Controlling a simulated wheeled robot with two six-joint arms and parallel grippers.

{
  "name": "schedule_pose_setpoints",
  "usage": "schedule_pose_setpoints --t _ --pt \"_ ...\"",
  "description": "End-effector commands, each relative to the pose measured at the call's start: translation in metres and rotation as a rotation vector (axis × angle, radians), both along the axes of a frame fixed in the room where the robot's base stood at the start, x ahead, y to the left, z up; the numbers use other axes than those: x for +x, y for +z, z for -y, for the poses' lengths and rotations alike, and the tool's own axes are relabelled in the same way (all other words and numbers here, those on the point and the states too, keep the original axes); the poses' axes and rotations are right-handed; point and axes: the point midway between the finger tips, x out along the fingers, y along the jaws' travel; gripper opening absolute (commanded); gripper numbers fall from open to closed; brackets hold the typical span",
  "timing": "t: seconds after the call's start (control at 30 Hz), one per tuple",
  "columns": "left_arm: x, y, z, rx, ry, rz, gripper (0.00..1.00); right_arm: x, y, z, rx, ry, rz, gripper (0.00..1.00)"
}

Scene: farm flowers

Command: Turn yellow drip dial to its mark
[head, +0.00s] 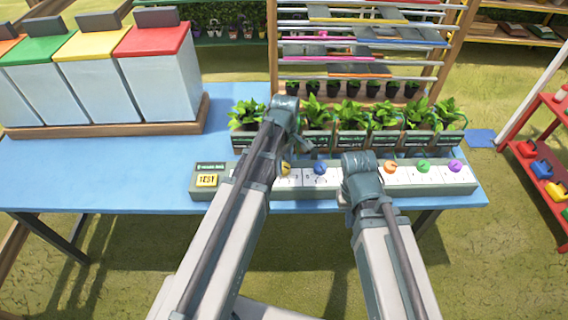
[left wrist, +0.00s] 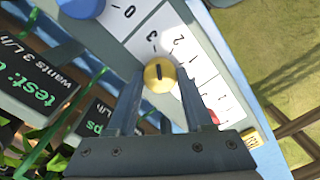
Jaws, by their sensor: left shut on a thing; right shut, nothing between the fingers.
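The yellow drip dial (head: 285,168) is a round knob on the long grey control strip (head: 440,186) at the table's front edge. In the left wrist view the yellow dial (left wrist: 155,85) sits between the two fingers of my left gripper (left wrist: 160,82), which is shut on it. A short dark line shows on the knob's top; which number it points to I cannot tell. White plates with a 3 and a 2 lie beside it. My right gripper (head: 350,192) is over the strip between the blue and orange dials, shut; its fingertips are mostly hidden by the wrist.
A blue dial (head: 320,169) is right of the yellow one; orange (head: 390,167), green (head: 423,166) and purple (head: 456,166) dials are further right. A yellow TEST button (head: 207,180) is at the strip's left. Potted plants (head: 385,118) with signs stand behind. Lidded bins (head: 160,80) stand left.

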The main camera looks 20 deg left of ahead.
Motion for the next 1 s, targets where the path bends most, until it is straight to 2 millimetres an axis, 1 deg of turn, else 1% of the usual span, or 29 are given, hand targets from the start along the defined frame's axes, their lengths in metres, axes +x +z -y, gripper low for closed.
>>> schedule_pose_setpoints --t 0.3,0.73,0.77,0.9,1.0 --pt "-0.0001 -0.0001 0.0000 0.000 0.067 -0.001 0.00 0.0000 -0.0001 0.0000 0.000 0.000 0.000 0.00" --pt "-0.0002 -0.0001 -0.0002 0.000 0.073 -0.001 0.00 0.0000 -0.0001 0.0000 0.000 0.000 0.000 0.00" --pt "-0.0002 -0.0001 -0.0002 0.000 0.073 -0.001 0.57 0.0000 -0.0001 0.0000 0.000 0.000 0.000 0.00" --pt "-0.0002 0.0000 -0.0002 0.000 0.072 -0.001 0.82 0.0000 0.0000 0.0000 0.000 0.000 0.000 0.00" --pt "-0.0001 0.0000 -0.0001 0.000 0.072 0.000 0.82 0.0000 0.0000 0.0000 0.000 0.000 0.000 0.00"
